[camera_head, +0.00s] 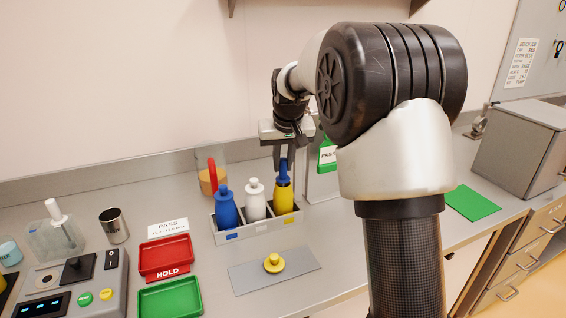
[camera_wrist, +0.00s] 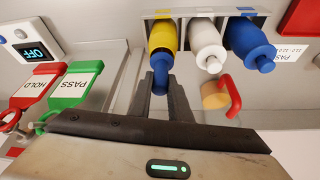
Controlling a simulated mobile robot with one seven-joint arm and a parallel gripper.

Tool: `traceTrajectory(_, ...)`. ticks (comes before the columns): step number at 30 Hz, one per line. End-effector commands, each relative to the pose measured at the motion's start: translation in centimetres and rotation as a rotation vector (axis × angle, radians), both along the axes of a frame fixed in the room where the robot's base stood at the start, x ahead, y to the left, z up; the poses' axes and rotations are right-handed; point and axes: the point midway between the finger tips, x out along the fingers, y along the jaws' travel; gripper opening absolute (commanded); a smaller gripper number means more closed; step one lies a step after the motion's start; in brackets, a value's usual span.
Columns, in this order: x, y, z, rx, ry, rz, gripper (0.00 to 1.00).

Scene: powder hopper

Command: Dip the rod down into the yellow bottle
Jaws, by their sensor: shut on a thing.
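The yellow bottle (camera_head: 283,197) stands upright at the right end of a grey rack, and it also shows in the wrist view (camera_wrist: 163,36). My gripper (camera_head: 284,158) is above this bottle, pointing down. In the wrist view my gripper (camera_wrist: 161,88) is shut on the rod's blue handle (camera_wrist: 160,70). The handle (camera_head: 284,171) is right over the bottle's neck, in line with it. No shaft shows between handle and bottle; whether the rod's lower part is inside is hidden. A yellow cap (camera_head: 273,263) lies on a grey mat (camera_head: 301,267).
White (camera_head: 256,201) and blue (camera_head: 227,208) bottles stand beside the yellow one in the rack (camera_head: 222,237). A beaker with orange contents and a red handle (camera_head: 212,174) is behind. Red (camera_head: 165,256) and green (camera_head: 171,299) trays lie left. My arm blocks the right middle.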

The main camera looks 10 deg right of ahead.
Motion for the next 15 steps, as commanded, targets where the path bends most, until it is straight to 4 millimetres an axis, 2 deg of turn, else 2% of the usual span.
traceTrajectory(11, 0.0, 0.0, 0.04, 0.0, 0.0, 0.0, 0.01)
traceTrajectory(15, 0.02, 0.0, 0.93, 0.0, -0.001, 0.0, 0.01)
